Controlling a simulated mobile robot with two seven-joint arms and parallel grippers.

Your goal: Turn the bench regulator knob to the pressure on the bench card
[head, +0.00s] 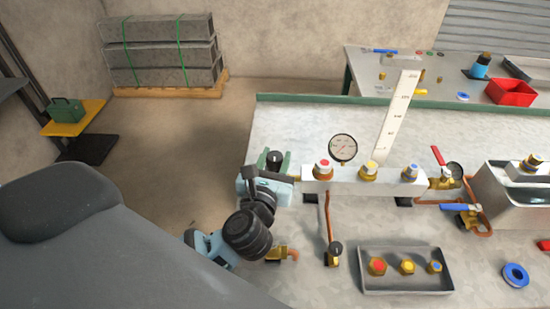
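A black regulator knob (275,157) stands near the left end of the white manifold block (330,183). My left gripper (275,164) reaches it from the near side, with a green finger on each side of the knob. Whether the fingers touch it is too small to tell. A round white gauge (343,148) with a needle stands right of the knob; its reading is too small to make out. A tall white card (397,118) with scale marks leans behind the manifold; its figures are not legible. My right gripper is not in view.
A grey tray (405,284) holds brass fittings with coloured caps, in front of the manifold. A blue tape ring (515,275) lies right of it. Red (439,156) and blue (460,208) valve levers sit at the right. The bench (300,118) behind the manifold is mostly clear.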

